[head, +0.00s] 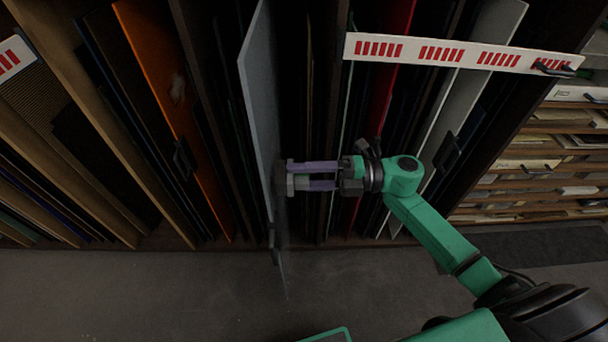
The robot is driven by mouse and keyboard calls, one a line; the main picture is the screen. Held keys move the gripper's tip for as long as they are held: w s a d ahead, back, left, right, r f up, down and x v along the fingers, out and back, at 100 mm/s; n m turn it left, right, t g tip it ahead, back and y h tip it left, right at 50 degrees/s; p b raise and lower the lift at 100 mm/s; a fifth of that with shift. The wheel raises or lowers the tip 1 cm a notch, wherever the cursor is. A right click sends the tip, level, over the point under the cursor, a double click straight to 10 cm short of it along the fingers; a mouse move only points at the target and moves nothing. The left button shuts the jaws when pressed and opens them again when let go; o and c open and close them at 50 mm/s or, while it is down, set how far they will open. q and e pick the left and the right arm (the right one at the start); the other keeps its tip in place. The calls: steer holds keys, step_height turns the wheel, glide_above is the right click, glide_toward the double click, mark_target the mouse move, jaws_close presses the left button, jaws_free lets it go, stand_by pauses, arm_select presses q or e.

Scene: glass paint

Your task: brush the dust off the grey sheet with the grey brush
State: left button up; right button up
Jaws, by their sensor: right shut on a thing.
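The grey sheet (258,85) stands upright on edge in a slot of the rack, its broad face turned partly to the left. My right gripper (292,177) is at the sheet's right side, near its lower front edge. Its purple fingers are shut on a small pale grey piece, which looks like the grey brush (291,184). The brush is mostly covered by the fingers. Its end is at or very close to the sheet; contact cannot be told. Dust on the sheet is not clear from here. My left gripper is out of view.
Dark dividers and other sheets flank the slot: an orange sheet (160,75) with a pale smudge at left, a red sheet (390,75) and a pale sheet (470,85) at right. A white label rail (410,50) crosses above. The grey floor (130,295) in front is open.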

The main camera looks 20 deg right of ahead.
steer(key=shift+w+a, duration=0.1)
steer(key=shift+a, duration=0.4)
